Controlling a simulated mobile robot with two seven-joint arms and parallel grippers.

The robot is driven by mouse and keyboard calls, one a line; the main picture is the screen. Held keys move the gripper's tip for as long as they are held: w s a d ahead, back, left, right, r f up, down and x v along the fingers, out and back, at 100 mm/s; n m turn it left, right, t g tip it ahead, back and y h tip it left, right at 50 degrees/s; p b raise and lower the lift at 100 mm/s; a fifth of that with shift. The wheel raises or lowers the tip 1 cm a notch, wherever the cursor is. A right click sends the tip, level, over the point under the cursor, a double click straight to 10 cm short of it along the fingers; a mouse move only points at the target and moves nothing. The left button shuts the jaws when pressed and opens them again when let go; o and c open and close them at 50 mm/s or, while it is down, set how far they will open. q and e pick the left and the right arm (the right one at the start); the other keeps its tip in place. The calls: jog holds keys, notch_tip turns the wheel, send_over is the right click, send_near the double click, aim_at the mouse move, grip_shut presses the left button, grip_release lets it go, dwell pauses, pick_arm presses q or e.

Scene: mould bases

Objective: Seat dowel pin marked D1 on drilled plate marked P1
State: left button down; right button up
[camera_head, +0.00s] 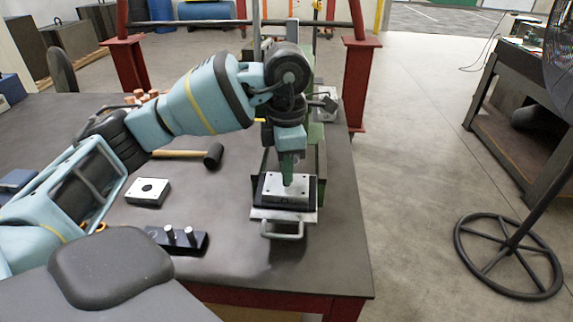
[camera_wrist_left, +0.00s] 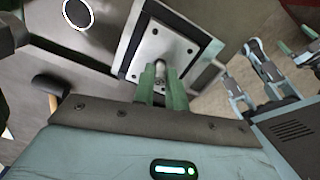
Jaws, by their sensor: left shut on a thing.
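My left gripper (camera_head: 288,176) reaches down over a light metal plate (camera_head: 270,187) held in a dark fixture. Its green fingers are shut on a metal dowel pin (camera_wrist_left: 160,70), which shows between the fingertips in the left wrist view. The pin's lower end is at or very near the plate's face (camera_wrist_left: 150,45); whether it sits in a hole is hidden. The plate has several small holes near its edges. I cannot read D1 or P1. At the right of the left wrist view, two small green fingertips set apart look like my right gripper (camera_wrist_left: 297,40), empty.
A second plate with a central hole (camera_head: 148,192) lies left of the fixture. A dark block (camera_head: 196,246) with upright pins (camera_head: 170,234) stands nearer. A mallet (camera_head: 213,155) lies behind. The fixture's front handle (camera_head: 283,234) sticks out. The table's right side is clear.

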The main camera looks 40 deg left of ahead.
pick_arm(q)
jog(key=c, duration=1.3)
grip_release()
jog(key=shift+c, duration=0.2)
pick_arm(e)
jog(key=shift+s, duration=0.1)
pick_arm(q)
jog(key=shift+r, duration=0.1)
pick_arm(e)
jog(key=shift+w, duration=0.2)
pick_arm(q)
notch_tip(320, 180, up, 7)
jog(key=shift+r+p, duration=0.1)
jog(key=shift+p, duration=0.35)
jog(key=shift+r, duration=0.25)
pick_arm(e)
jog(key=shift+w+r, duration=0.15)
jog(key=shift+r, duration=0.35)
